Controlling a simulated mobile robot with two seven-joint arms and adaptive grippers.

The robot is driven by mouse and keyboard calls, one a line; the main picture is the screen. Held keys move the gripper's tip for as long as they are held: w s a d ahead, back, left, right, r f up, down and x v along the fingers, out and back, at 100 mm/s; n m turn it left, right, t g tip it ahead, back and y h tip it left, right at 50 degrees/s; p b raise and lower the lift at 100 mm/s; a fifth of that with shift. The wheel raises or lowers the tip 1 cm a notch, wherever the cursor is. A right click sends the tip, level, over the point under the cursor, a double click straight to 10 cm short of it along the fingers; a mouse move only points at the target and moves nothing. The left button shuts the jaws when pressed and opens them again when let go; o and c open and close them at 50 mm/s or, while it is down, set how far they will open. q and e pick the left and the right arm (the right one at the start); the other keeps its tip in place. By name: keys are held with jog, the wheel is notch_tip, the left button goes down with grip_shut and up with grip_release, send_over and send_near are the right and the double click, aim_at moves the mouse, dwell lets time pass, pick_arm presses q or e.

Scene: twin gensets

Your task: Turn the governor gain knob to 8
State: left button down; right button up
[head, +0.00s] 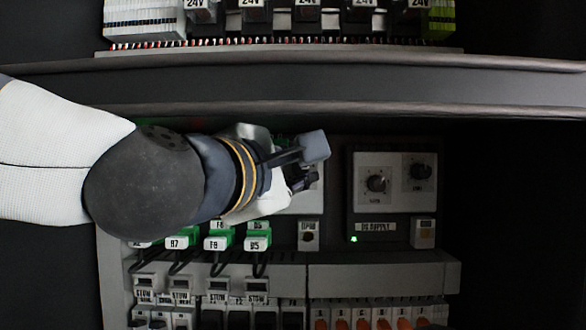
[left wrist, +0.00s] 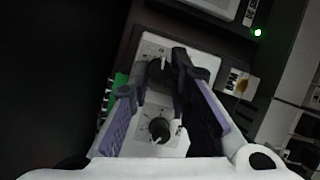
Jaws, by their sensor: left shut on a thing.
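My left gripper (head: 303,165) is over a pale control plate (head: 300,203), which it mostly hides in the head view. In the left wrist view this plate (left wrist: 203,62) carries two dark knobs with dial marks. My left gripper (left wrist: 161,74) is shut on the dark knob (left wrist: 159,73) farther from the wrist, with one finger on each side. The other knob (left wrist: 159,128) lies free between the finger bases and has a pale pointer. The knob labels and scale numbers are too small to read, so I cannot tell which is governor gain. My right gripper is not in view.
A second plate with two knobs (head: 377,183) sits to the right, above a lit green lamp (head: 354,239). Green plugs with tags (head: 217,242) and cables are below my left arm. A grey rail (head: 340,83) crosses above.

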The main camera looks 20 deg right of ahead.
pick_arm(q)
jog(key=shift+r, duration=0.1)
jog(key=c, duration=1.5)
grip_release()
jog(key=shift+w, duration=0.15)
jog(key=shift+o, duration=0.2)
